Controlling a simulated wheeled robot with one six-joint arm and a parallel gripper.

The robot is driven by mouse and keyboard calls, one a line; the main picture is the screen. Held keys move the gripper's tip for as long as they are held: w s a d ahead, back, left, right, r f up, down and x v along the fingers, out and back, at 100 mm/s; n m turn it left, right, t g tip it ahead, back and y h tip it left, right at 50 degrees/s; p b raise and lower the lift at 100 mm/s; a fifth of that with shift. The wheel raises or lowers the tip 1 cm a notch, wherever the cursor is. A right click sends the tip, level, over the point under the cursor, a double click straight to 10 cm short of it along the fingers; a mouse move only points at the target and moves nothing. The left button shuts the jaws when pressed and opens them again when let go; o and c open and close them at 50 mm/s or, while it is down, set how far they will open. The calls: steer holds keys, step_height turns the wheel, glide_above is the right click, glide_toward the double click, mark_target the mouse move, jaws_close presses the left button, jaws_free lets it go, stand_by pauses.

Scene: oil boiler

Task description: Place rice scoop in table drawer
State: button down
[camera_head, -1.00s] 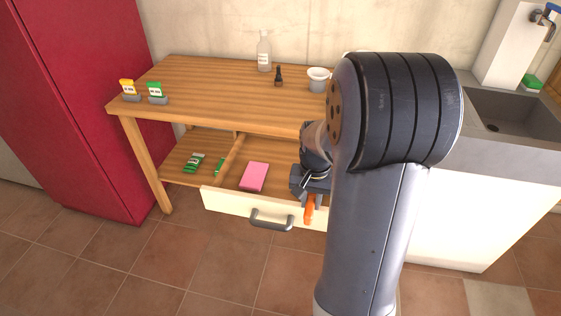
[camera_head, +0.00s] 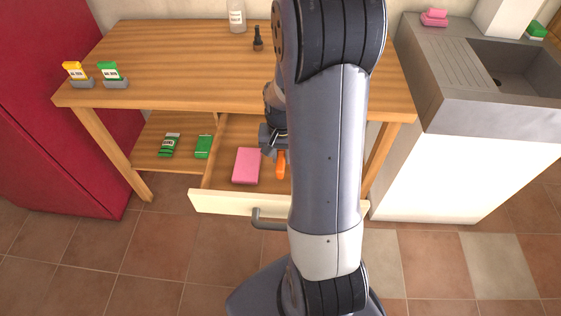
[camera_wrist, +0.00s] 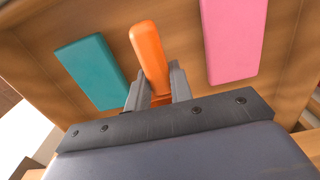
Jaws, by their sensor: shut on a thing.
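The table drawer (camera_head: 222,201) is pulled open under the wooden table (camera_head: 180,70), with a pale front and grey handle. My gripper (camera_head: 272,143) is over the drawer's inside, partly hidden by my arm. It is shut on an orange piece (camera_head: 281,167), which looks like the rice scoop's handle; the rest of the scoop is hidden. In the wrist view the orange piece (camera_wrist: 150,52) stands up between the two fingers (camera_wrist: 156,84). I cannot tell if it touches the drawer floor.
A pink block (camera_head: 246,166) lies in the drawer left of the orange piece. The wrist view also shows a teal block (camera_wrist: 92,72) on the other side. Green packets (camera_head: 169,145) lie on the shelf left of the drawer. The sink counter (camera_head: 440,70) stands right.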

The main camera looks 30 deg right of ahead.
mark_target(281, 163)
steer(key=shift+f+b, duration=0.3)
steer(key=shift+f, duration=1.6)
steer(key=shift+f, duration=0.2)
steer(key=c, duration=1.3)
jaws_free()
steer(key=shift+o, duration=0.2)
steer(key=shift+r, duration=0.15)
step_height(281, 163, up, 12)
steer(key=shift+r+p, duration=0.1)
steer(key=shift+p, duration=0.9)
